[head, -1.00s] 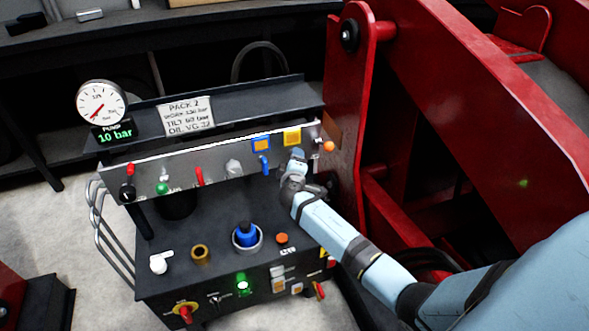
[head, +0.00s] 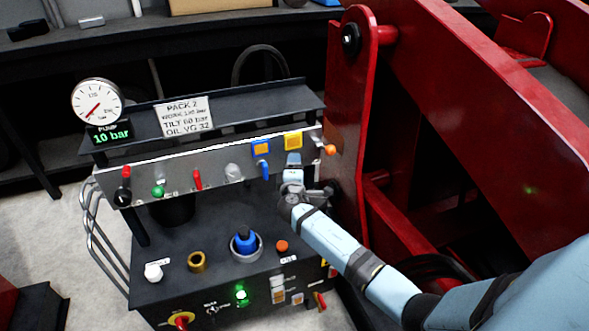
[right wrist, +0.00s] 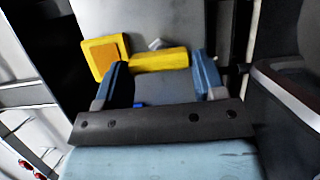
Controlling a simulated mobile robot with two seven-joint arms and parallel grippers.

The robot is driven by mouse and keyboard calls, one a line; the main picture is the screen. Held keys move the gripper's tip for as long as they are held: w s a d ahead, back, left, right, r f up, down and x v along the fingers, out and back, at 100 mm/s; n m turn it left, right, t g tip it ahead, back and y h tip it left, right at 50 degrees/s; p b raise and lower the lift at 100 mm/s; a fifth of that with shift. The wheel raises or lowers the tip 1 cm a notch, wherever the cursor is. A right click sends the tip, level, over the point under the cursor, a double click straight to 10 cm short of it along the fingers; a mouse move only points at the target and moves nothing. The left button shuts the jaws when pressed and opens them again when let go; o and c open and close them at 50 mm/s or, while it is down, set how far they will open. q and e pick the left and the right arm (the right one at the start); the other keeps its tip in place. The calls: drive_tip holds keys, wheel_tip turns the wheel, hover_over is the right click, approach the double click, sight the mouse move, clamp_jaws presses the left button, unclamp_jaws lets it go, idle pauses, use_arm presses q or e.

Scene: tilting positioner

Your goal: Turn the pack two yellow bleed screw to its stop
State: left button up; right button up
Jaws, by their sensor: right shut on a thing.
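The pack two panel (head: 215,170) is a light metal strip on a dark cabinet, with a sign (head: 184,116) reading PACK 2. A square yellow plate (head: 293,139) sits near its right end and also shows in the right wrist view (right wrist: 104,55). Below it, my right gripper (head: 293,160) reaches the panel and hides the screw from the head view. In the right wrist view, the yellow bleed screw (right wrist: 160,62) shows as a yellow bar between the blue fingers of my right gripper (right wrist: 160,68), which is shut on it. My left gripper is out of view.
A blue lever (head: 264,171) hangs just left of the gripper and an orange knob (head: 330,150) sits to its right. A red steel structure (head: 350,110) stands close on the right. The round gauge (head: 97,102) has a display reading 10 bar.

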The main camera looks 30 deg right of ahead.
drive_tip(key=o, duration=0.9)
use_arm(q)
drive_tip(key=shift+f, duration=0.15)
use_arm(e)
drive_tip(key=shift+s, duration=0.1)
use_arm(q)
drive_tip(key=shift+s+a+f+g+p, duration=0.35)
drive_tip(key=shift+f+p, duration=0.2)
drive_tip(key=shift+p, duration=0.25)
use_arm(e)
drive_tip(key=shift+v, duration=6.85)
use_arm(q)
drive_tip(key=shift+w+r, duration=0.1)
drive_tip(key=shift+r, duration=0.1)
